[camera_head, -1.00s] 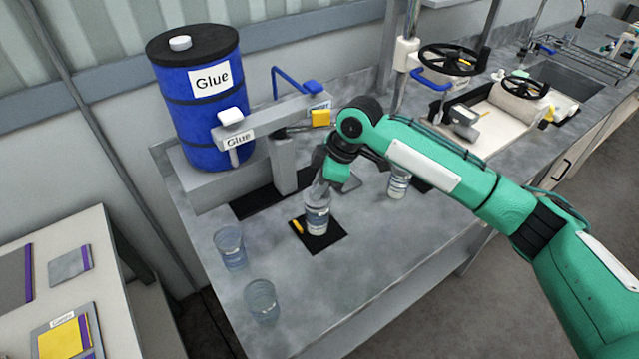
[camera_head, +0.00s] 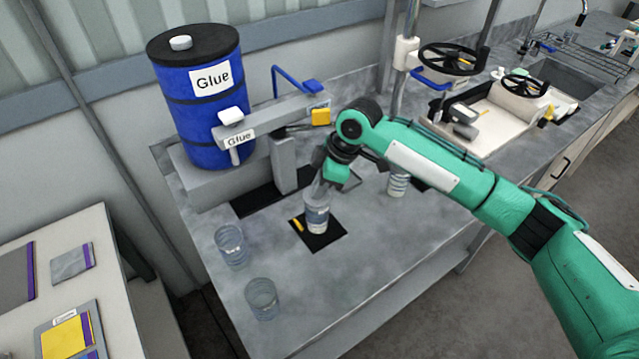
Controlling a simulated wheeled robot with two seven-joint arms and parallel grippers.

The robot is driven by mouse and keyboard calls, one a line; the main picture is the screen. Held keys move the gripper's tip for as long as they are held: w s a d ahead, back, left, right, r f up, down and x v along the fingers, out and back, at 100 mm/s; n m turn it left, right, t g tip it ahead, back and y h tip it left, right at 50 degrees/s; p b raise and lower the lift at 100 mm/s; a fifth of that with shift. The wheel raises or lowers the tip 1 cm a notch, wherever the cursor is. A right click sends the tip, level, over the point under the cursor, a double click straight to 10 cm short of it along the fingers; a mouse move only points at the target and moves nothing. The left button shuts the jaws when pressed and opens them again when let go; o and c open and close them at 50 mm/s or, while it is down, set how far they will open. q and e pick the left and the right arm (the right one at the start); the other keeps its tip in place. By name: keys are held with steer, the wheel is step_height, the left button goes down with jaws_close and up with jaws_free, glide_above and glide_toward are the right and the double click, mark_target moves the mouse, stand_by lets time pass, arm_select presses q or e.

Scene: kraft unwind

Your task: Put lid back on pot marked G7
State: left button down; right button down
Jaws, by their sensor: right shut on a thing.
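A small pot (camera_head: 317,220) with a pale label stands upright on a black square mat (camera_head: 325,240) at the middle of the bench; its mark is too small to read. My right gripper (camera_head: 318,192) reaches down over its mouth with fingers close together. It is shut on what seems to be the lid, mostly hidden by the fingers; I cannot tell whether the lid touches the rim. A second labelled pot (camera_head: 397,184) stands to the right, partly behind my arm. My left gripper is not in view.
Two clear empty cups (camera_head: 231,246) (camera_head: 262,300) stand at the bench's left front. A blue glue drum (camera_head: 197,120) and its grey dispenser arm (camera_head: 270,118) stand behind. The bench front is clear.

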steer(key=shift+p, duration=0.45)
stand_by(0.4)
steer(key=c, duration=1.2)
jaws_free()
steer(key=shift+o, duration=0.4)
steer(key=o, duration=0.4)
steer(key=shift+r+p, duration=3.45)
steer(key=shift+r, duration=0.1)
